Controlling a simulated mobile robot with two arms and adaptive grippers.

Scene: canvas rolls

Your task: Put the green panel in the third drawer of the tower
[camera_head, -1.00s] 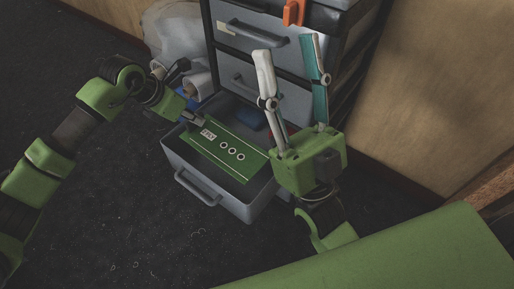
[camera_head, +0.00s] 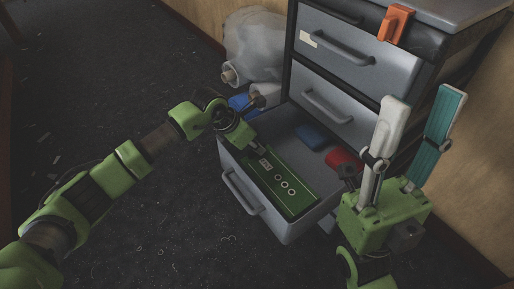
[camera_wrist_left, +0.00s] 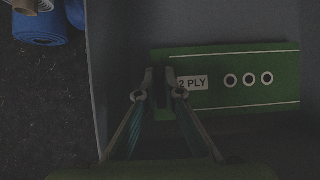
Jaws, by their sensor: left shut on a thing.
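The green panel (camera_head: 284,184) has a "2 PLY" label and three ringed holes; it also shows in the left wrist view (camera_wrist_left: 232,80). It lies within the walls of the open drawer (camera_head: 240,195), third from the top of the grey tower (camera_head: 340,85), along the drawer's front side. Whether it touches the drawer floor is unclear. My left gripper (camera_head: 251,146) is shut on the panel's label end; its fingertips show in the wrist view (camera_wrist_left: 158,78). My right gripper (camera_head: 424,98) stands right of the drawer, fingers pointing up, spread and empty.
A blue item (camera_head: 311,137) and a red item (camera_head: 344,159) lie in the drawer's back part. The two upper drawers are shut. An orange object (camera_head: 394,24) hangs on the tower's top edge. Rolls and a clear bag (camera_head: 254,45) stand left of the tower.

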